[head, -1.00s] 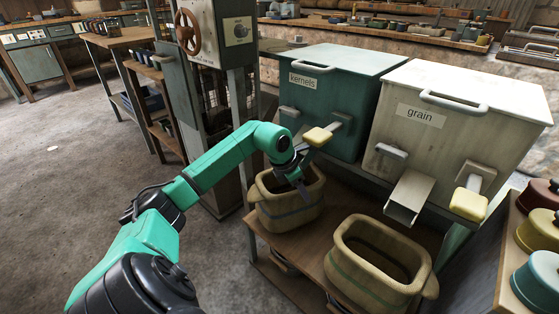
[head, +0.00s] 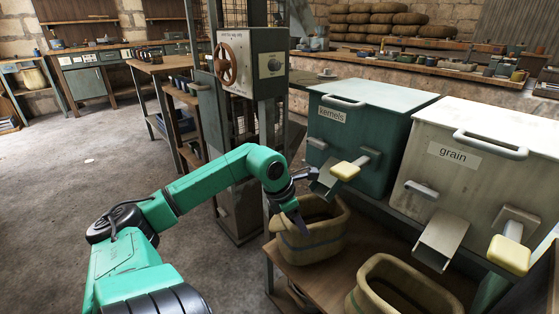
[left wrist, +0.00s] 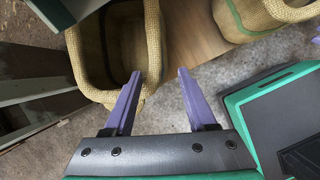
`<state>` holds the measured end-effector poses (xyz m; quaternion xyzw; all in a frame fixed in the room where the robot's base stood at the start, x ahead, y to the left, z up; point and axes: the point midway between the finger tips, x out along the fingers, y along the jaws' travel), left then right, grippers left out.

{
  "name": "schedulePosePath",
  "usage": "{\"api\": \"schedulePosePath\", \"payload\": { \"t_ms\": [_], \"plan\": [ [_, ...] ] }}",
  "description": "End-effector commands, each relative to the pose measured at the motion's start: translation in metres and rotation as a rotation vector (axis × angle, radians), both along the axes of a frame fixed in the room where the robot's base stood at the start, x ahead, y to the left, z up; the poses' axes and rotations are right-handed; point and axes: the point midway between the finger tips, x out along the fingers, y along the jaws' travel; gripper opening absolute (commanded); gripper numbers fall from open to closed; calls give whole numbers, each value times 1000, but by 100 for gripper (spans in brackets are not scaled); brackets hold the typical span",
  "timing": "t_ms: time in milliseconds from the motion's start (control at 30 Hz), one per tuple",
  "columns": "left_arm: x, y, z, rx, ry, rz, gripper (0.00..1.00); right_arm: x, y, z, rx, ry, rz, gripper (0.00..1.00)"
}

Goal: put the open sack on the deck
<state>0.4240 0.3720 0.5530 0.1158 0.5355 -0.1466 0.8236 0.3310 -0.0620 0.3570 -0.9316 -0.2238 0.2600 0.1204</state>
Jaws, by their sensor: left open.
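An open tan woven sack (head: 318,240) with a dark band stands on the low wooden bench under the kernels bin. A second open sack (head: 376,300) stands nearer, cut off by the lower edge. My left gripper (head: 296,216) is over the near-left rim of the first sack. In the left wrist view its two purple fingers (left wrist: 159,74) are apart, with the sack's rim (left wrist: 153,40) seen between them. Whether they touch the rim I cannot tell. I cannot tell which surface is the deck.
The green kernels bin (head: 368,125) and white grain bin (head: 480,165) have yellow-handled levers and chutes over the sacks. A grey machine with a handwheel (head: 226,64) stands behind my left arm. Bare floor (head: 90,190) is open at left.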

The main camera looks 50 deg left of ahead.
Motion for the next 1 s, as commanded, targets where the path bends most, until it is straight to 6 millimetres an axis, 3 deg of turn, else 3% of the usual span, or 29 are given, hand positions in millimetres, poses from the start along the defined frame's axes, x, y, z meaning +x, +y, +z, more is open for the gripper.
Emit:
{"api": "schedulePosePath", "payload": {
  "t_ms": [200, 400, 1000],
  "plan": [
    [-33, 10, 1, -7, 0, 6, 57, -1, 0, 11, -7, 15, 8, 50],
    [-52, 16, 0, -4, 1, 5, 57, -1, -2, 14, -25, 34, 16, 50],
    [-53, 17, 0, -2, 0, 4, 57, 2, -3, 14, -26, 34, 10, 50]
  ]
}}
